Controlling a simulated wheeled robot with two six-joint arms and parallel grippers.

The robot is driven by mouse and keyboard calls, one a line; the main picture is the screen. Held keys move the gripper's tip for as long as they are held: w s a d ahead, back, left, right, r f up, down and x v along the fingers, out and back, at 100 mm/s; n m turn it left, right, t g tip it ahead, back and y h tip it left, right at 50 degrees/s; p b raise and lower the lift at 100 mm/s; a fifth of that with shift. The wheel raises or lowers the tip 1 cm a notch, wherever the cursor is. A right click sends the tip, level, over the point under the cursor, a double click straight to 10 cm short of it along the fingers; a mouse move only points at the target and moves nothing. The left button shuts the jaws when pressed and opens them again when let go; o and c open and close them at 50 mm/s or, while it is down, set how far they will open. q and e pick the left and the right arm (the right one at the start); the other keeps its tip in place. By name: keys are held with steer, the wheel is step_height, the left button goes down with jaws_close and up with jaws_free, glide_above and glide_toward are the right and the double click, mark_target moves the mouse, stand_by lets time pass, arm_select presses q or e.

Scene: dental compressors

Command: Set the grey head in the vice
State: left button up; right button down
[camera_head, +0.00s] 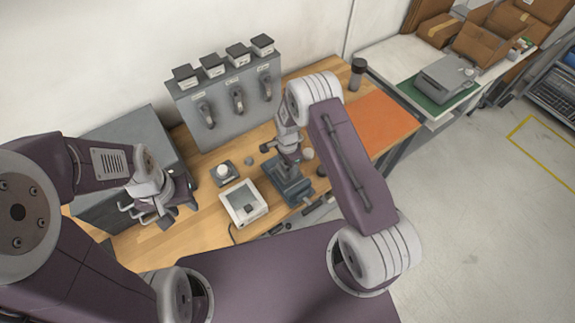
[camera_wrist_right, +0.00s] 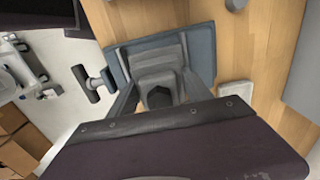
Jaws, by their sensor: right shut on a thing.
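The blue-grey vice (camera_head: 294,190) stands on the wooden bench near its front edge. In the right wrist view, its body (camera_wrist_right: 203,52) frames the grey head (camera_wrist_right: 158,72), which has a dark opening facing the camera. My right gripper (camera_wrist_right: 158,98) is shut on the head and holds it at the vice jaws; whether it is seated cannot be told. In the head view the right gripper (camera_head: 288,160) is directly over the vice and largely hides the head. My left gripper (camera_head: 148,212) hangs at the left of the bench, open and empty.
A white device with a screen (camera_head: 243,204) and a white-topped stand (camera_head: 223,173) lie left of the vice. A grey panel with levers (camera_head: 228,100) stands behind. An orange mat (camera_head: 375,124) and a dark jar (camera_head: 357,73) are to the right. The vice handle (camera_wrist_right: 92,84) sticks out.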

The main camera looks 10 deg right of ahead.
steer(key=shift+w+f+b, duration=0.1)
steer(key=shift+f+b, duration=1.5)
steer(key=shift+b, duration=0.05)
stand_by(0.8)
steer(key=c, duration=0.8)
jaws_free()
steer(key=o, duration=0.4)
steer(key=shift+r, duration=0.1)
steer(key=shift+o, duration=0.6)
